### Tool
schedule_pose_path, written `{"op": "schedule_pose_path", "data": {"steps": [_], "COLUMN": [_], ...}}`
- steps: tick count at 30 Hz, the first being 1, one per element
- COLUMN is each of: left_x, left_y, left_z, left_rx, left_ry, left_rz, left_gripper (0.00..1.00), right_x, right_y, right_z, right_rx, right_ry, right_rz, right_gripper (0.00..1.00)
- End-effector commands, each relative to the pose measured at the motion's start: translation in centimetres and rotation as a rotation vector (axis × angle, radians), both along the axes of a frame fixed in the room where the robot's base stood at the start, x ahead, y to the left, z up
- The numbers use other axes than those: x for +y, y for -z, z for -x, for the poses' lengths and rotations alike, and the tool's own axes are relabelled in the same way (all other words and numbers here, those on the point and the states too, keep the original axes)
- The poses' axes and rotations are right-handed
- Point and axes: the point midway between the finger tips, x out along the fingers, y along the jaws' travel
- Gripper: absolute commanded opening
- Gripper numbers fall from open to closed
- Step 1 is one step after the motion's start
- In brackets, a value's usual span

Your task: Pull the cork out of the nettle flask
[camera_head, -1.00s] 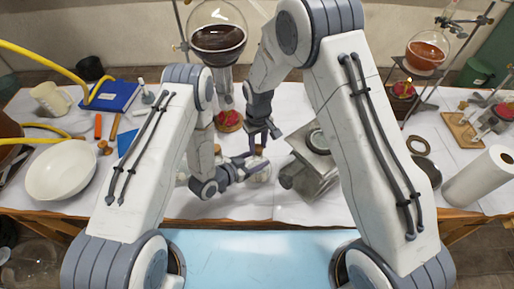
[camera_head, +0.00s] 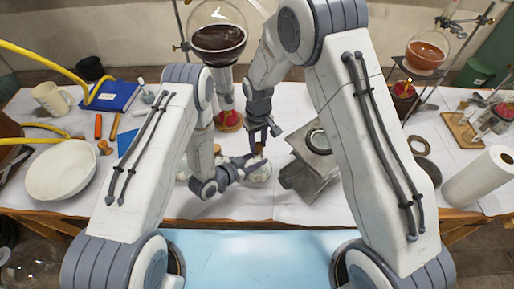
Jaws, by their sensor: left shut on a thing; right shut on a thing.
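A small clear glass flask (camera_head: 260,176) with pale contents stands near the front middle of the white-covered table; I cannot read a label on it. My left gripper (camera_head: 254,162) comes in from the left, low over the table, and is shut on the flask around its upper part. My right gripper (camera_head: 259,142) points down from above and is shut on a small brown cork (camera_head: 258,150) at the flask's mouth. The fingers hide much of the neck, so I cannot tell whether the cork is still seated or just clear.
A metal box-like device (camera_head: 315,165) stands close to the right of the flask. A large round flask of dark liquid (camera_head: 218,38) hangs behind. A white bowl (camera_head: 60,170) is at left, a paper roll (camera_head: 478,180) at right.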

Motion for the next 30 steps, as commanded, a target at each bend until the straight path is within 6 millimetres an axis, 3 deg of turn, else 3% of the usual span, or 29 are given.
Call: {"op": "schedule_pose_path", "data": {"steps": [30], "left_x": [0.0], "left_y": [-0.1], "left_z": [0.0], "left_rx": [-0.002], "left_ry": [0.000], "left_rz": [0.001], "left_gripper": [0.00], "right_x": [0.0], "right_y": [-3.1], "right_z": [0.0], "right_rx": [0.000], "right_ry": [0.000], "right_rz": [0.000], "right_gripper": [0.00]}}
